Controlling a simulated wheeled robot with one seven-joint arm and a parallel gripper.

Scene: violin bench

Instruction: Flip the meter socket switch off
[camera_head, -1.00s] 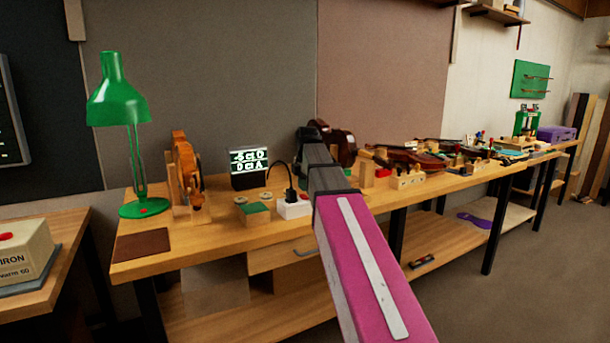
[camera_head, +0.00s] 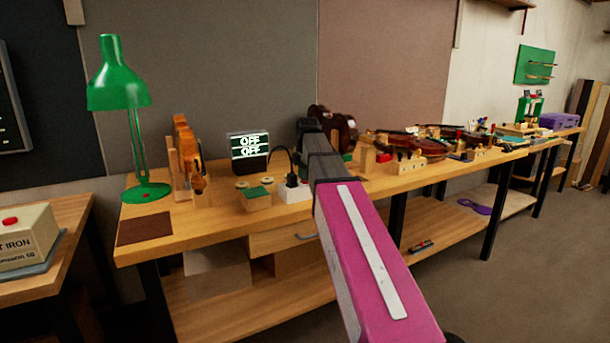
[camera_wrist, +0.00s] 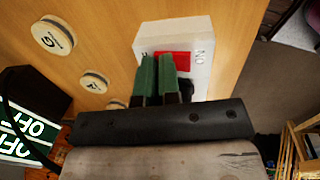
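The white meter socket (camera_head: 293,194) sits on the bench near its front edge, with a black plug (camera_head: 291,180) and cord in it. In the wrist view the socket (camera_wrist: 199,30) has a red rocker switch (camera_wrist: 173,58) beside an upside-down "ON" label. The display (camera_head: 249,150) behind it reads "OFF" on two lines; it also shows in the wrist view (camera_wrist: 28,135). My gripper (camera_wrist: 159,60) has its green fingers together and empty, with the tips at the switch's edge; I cannot tell whether they touch.
A green lamp (camera_head: 120,95) stands at the bench's left end, next to a violin body (camera_head: 187,155) in a stand. Round wooden discs (camera_wrist: 52,38) lie close by. Several violins (camera_head: 405,143) lie farther right.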

